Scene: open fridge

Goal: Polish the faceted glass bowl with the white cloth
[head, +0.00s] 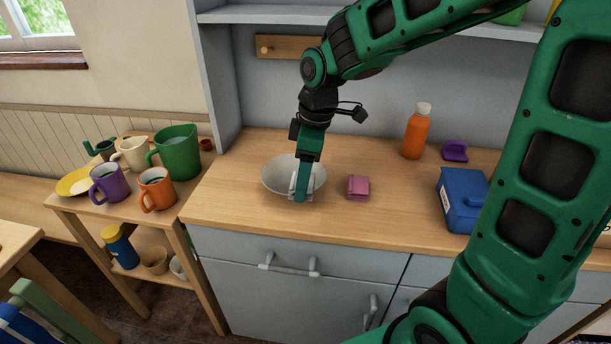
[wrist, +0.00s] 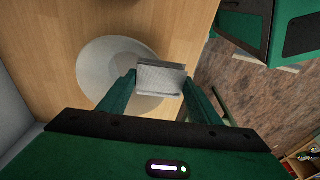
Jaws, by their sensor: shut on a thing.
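A pale, greyish-white bowl (head: 274,178) stands on the wooden counter; facets cannot be made out at this size. It also shows in the wrist view (wrist: 98,68). My gripper (head: 303,192) points down at the bowl's front right side. It is shut on a folded white cloth (wrist: 161,79), which sits between the fingertips. In the wrist view the cloth overlaps the bowl's rim and inside. Whether the cloth touches the bowl cannot be told. My fingers and the cloth hide part of the bowl.
A pink folded item (head: 358,187) lies close right of the bowl. Farther right are an orange bottle (head: 415,134), a purple item (head: 455,151) and a blue box (head: 461,200). Several mugs and a green pitcher (head: 178,152) crowd a lower table at left. The counter's front edge is near.

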